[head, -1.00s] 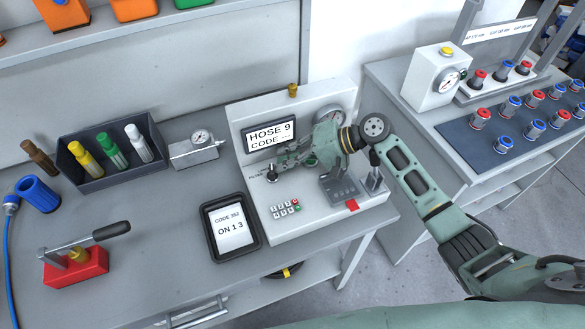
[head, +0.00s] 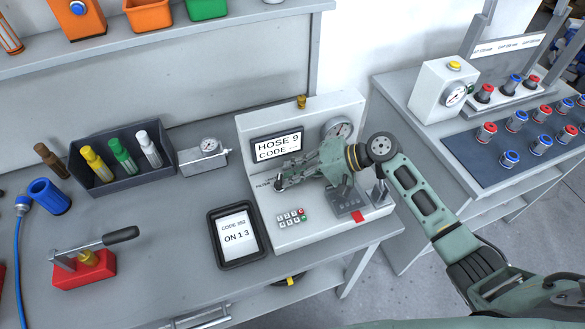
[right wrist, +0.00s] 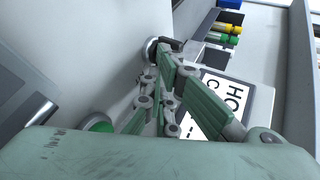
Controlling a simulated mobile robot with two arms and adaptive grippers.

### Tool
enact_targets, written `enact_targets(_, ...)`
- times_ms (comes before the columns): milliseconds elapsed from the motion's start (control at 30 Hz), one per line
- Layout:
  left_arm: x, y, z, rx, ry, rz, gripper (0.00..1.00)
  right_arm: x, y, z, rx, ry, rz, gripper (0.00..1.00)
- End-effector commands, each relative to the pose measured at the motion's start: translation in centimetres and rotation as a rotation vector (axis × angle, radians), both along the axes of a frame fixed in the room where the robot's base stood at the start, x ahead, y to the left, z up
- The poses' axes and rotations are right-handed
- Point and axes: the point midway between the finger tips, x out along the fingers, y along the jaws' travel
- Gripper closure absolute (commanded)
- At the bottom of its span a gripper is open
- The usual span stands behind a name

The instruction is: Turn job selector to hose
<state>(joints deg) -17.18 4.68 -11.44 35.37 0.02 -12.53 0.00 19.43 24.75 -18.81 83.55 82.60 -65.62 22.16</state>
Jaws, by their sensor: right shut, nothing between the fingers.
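The white test unit (head: 345,108) stands on the bench, and its display (head: 277,146) reads "HOSE 9" and "CODE". A small dark selector knob (head: 279,185) sits on its sloped panel by the word "FILTER", mostly hidden by my right gripper. My right gripper (head: 284,178) is shut, with its fingertips right at the knob. In the right wrist view, the fingertips (right wrist: 168,58) are close together beside the knob's dark top and silver base (right wrist: 151,50). I cannot tell whether they touch it. The knob's exact pointing direction is hidden. My left gripper is not in view.
A keypad (head: 292,217) and a black-framed tablet (head: 237,236) reading "ON 1 3" lie in front. A gauge (head: 338,129) is behind my gripper. A green button (right wrist: 98,123) shows near it in the wrist view. A tray (head: 125,178) of colored cylinders stands left.

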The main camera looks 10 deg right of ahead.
Motion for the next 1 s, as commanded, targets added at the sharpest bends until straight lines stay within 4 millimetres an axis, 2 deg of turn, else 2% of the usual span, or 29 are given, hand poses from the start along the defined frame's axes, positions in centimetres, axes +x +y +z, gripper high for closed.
enact_targets(567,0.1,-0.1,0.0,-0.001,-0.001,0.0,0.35,-1.5,-6.4,3.6,-0.006,-0.004,-0.006,1.0)
enact_targets(1000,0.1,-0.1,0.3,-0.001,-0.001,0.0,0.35,-1.8,-7.0,3.9,-0.008,0.004,-0.005,1.0)
